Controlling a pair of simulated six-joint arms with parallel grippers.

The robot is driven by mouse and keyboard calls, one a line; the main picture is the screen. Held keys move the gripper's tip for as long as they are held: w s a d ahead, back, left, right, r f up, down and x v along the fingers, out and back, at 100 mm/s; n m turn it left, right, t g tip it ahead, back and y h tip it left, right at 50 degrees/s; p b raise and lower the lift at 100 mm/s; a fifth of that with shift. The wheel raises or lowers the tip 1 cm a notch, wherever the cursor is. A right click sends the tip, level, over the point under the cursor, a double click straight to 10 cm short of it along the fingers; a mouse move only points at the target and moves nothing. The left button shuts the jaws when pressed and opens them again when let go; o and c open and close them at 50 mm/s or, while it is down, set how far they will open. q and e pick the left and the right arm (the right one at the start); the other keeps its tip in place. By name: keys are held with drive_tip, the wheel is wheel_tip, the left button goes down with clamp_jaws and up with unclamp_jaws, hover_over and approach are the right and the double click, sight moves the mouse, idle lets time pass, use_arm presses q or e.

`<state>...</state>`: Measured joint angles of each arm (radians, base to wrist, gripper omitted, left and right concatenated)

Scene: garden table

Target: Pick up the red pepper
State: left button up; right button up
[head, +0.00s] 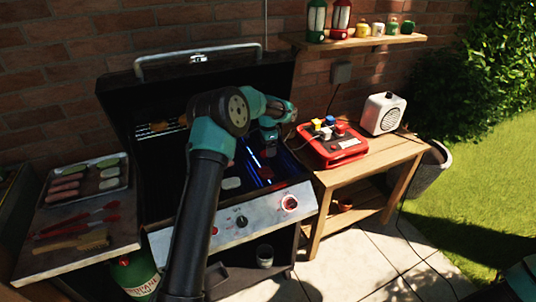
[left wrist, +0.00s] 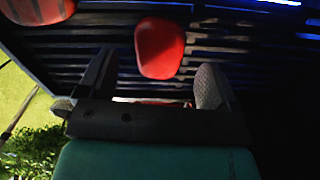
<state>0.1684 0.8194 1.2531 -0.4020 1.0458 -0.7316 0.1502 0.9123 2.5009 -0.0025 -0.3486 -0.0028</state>
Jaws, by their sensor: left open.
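In the left wrist view, a smooth red piece that looks like the red pepper (left wrist: 160,50) lies on the dark grill bars. It shows beyond and between the two fingers of my left gripper (left wrist: 157,72), which is open and empty. In the head view, my left gripper (head: 268,142) points down over the right part of the open grill (head: 265,205).
Another red piece (left wrist: 36,9) lies at the wrist view's top left. A pale piece (head: 231,183) lies on the grate. The raised lid (head: 120,98) stands behind. A food tray (head: 52,203) is left; a wooden table (head: 385,157) with a red power box (head: 325,153) is right.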

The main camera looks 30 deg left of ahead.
use_arm(q)
drive_tip(key=shift+f, duration=1.15)
drive_tip(key=c, duration=1)
